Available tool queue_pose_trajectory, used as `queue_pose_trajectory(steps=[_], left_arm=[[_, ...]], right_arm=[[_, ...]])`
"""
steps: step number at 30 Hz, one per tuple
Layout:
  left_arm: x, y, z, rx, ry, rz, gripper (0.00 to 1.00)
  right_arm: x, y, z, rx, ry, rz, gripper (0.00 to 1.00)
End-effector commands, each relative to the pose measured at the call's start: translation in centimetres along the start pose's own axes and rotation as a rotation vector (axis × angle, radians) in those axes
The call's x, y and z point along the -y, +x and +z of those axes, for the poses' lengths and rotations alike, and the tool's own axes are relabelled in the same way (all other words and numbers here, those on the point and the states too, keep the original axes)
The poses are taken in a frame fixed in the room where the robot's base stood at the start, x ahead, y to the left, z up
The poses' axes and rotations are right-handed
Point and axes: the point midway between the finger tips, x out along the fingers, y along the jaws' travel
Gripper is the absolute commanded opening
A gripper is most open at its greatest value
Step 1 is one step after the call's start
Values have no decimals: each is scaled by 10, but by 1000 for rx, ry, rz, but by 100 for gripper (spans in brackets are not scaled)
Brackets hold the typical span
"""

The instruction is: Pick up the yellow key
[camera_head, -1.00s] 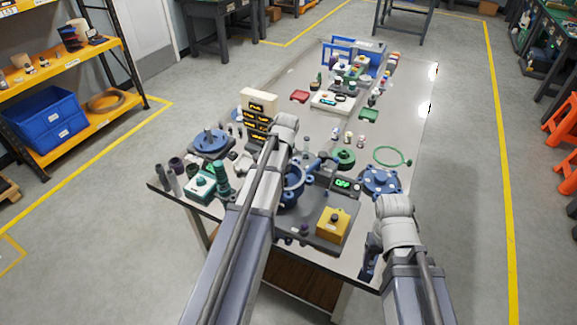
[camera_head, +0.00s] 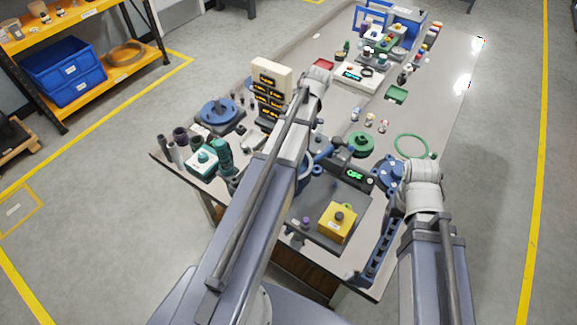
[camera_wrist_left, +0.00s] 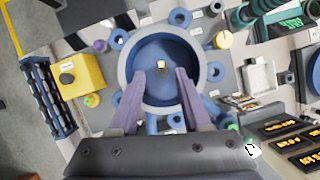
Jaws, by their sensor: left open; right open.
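In the left wrist view, a small yellowish piece (camera_wrist_left: 161,66) stands in the middle of a round blue bowl (camera_wrist_left: 134,58); it may be the yellow key, but it is too small to be sure. My left gripper (camera_wrist_left: 160,73) is open and empty, its two purple-grey fingers over the bowl, one on each side of that piece. In the head view my left arm hides most of the bowl. My right gripper (camera_head: 402,207) is open near the table's right edge, mostly hidden by its own pale wrist.
A yellow box with a dark button (camera_head: 337,222) sits on a dark plate, with a blue rack (camera_head: 375,255) beside it. A green-lit display (camera_head: 355,175), a green spool (camera_head: 361,143) and an amber-lit panel (camera_head: 270,92) stand close by. Bare tabletop (camera_head: 450,100) lies at the far right.

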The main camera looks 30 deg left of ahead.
Motion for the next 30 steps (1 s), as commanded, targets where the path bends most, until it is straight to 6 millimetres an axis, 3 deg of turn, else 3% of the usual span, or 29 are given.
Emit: queue_pose_trajectory(steps=[4, 14, 24, 30], left_arm=[[0, 19, -1, 0, 0, 0, 48], [0, 27, 0, 0, 0, 0, 48], [1, 69, -1, 0, 0, 0, 48], [2, 73, 1, 0, 0, 0, 48]], right_arm=[[2, 18, -1, 0, 0, 0, 73], [2, 25, -2, 0, 0, 0, 73], [6, 64, -4, 0, 0, 0, 73], [6, 67, -4, 0, 0, 0, 73]])
